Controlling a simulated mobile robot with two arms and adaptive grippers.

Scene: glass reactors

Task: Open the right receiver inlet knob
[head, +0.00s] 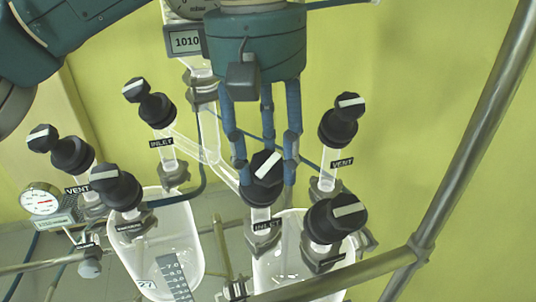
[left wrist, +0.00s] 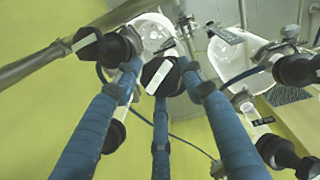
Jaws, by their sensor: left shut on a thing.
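The right receiver inlet knob (head: 262,187) is black with a white bar, above an INLET label (head: 267,225) on the right glass receiver (head: 270,272). Its white bar slants up to the right in the head view. My left gripper (head: 265,168) reaches down from above, its three blue fingers shut around this knob. In the left wrist view, the knob (left wrist: 160,77) sits between the fingertips of the left gripper (left wrist: 160,84), its bar slanted. The fingers hide parts of the knob's sides. My right gripper is in neither view.
Close by stand a VENT knob (head: 338,122), a lower right knob (head: 333,218) and the other INLET knob (head: 155,108). The left receiver (head: 180,230) and a round gauge (head: 41,200) are at left. A metal rail (head: 470,140) runs along the right.

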